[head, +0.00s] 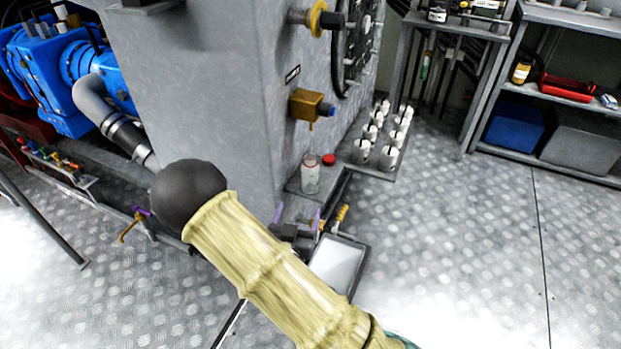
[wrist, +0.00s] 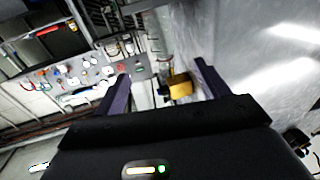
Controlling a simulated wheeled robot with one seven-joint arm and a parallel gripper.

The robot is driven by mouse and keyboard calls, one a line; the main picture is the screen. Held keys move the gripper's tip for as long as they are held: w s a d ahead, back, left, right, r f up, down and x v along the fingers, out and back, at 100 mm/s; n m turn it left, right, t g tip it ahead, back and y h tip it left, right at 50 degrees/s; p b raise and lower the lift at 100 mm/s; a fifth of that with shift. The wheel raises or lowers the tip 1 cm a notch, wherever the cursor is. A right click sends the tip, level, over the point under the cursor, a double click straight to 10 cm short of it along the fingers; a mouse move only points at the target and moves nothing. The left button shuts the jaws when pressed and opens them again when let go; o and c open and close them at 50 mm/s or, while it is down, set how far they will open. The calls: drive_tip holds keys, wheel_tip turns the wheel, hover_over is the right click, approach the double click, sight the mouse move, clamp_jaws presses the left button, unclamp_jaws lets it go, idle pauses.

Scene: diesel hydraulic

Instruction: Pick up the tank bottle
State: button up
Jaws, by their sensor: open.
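The tank bottle (head: 310,175) is a small clear bottle with a red ring near its top. It stands upright on a grey ledge at the foot of the large grey cabinet in the head view. A red cap (head: 328,160) lies beside it. My gripper (head: 298,216) is below the bottle in that picture, its purple fingers spread apart and empty. In the wrist view my gripper (wrist: 162,70) is open with nothing between the fingers. I cannot clearly make out the bottle there.
A brass valve box (head: 306,104) sticks out of the cabinet above the bottle. Several white canisters (head: 388,156) stand behind it on the ledge. A metal tray (head: 338,265) lies below my gripper. Shelves (head: 571,95) stand at the back right. The floor to the right is clear.

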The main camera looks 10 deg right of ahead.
sight(309, 180)
drive_tip(key=shift+w, duration=0.1)
drive_tip(key=b+x, duration=0.2)
drive_tip(key=x, duration=1)
drive_tip(key=shift+d, duration=0.1)
drive_tip(key=shift+w+f, duration=0.1)
drive_tip(key=b+x, duration=0.2)
drive_tip(key=x, duration=0.3)
drive_tip(key=shift+w+f, duration=0.15)
drive_tip(key=shift+f, duration=0.05)
drive_tip(key=shift+c, duration=0.4)
drive_tip(key=c, duration=1)
